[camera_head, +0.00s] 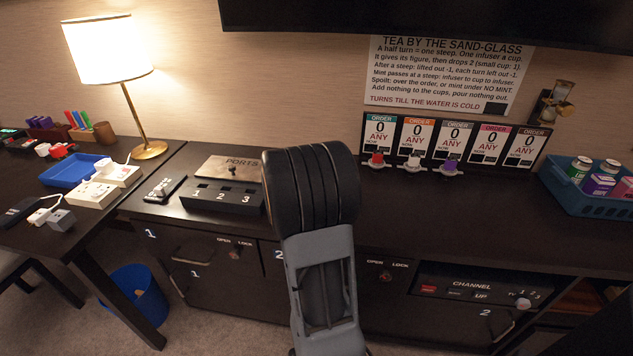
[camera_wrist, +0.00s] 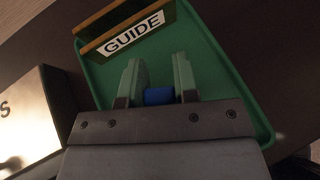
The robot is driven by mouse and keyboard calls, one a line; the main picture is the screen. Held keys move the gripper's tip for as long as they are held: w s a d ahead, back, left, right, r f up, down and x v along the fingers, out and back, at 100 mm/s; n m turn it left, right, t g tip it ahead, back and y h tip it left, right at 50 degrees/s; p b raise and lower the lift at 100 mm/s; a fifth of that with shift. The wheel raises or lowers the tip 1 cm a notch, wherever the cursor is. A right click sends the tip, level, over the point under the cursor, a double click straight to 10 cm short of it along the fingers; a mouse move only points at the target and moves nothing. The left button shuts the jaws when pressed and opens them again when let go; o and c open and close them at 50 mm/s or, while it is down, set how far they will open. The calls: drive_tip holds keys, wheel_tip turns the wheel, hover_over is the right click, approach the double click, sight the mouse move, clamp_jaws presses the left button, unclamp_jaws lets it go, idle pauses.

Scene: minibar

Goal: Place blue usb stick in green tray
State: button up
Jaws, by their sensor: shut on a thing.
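In the wrist view my gripper (camera_wrist: 158,84) is shut on the blue usb stick (camera_wrist: 158,96), a small blue piece between its two green-grey fingers. The green tray (camera_wrist: 216,68) lies beyond and around the fingers in that view, so the stick appears over the tray. I cannot tell how high the stick is above the tray floor. A wooden holder with a white GUIDE label (camera_wrist: 138,33) stands at the tray's far left side. In the head view my arm hides the gripper, the stick and the green tray.
The PORTS box (camera_head: 222,197) with numbered slots stands left of my arm. A remote (camera_head: 165,188), a lamp (camera_head: 150,150) and a blue tray (camera_head: 72,171) are further left. A blue basket (camera_head: 586,200) with boxes stands at the right. The counter right of my arm is largely clear.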

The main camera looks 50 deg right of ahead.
drive_tip(key=o, duration=0.9)
drive_tip(key=shift+r, duration=0.15)
drive_tip(key=p+v, duration=0.3)
drive_tip(key=v, duration=0.8)
drive_tip(key=s+a+m+y, duration=0.2)
drive_tip(key=a+m+y, duration=0.2)
drive_tip(key=a+m, duration=0.2)
drive_tip(key=s+a+f+m+y, duration=0.1)
drive_tip(key=s+a+m+y, duration=0.2)
drive_tip(key=a+m, duration=0.4)
drive_tip(key=s+a+m+t+y, duration=0.1)
drive_tip(key=s+a+m+y, duration=0.2)
drive_tip(key=a, duration=1)
drive_tip(key=m+y, duration=0.2)
drive_tip(key=m, duration=0.2)
drive_tip(key=shift+f, duration=0.4)
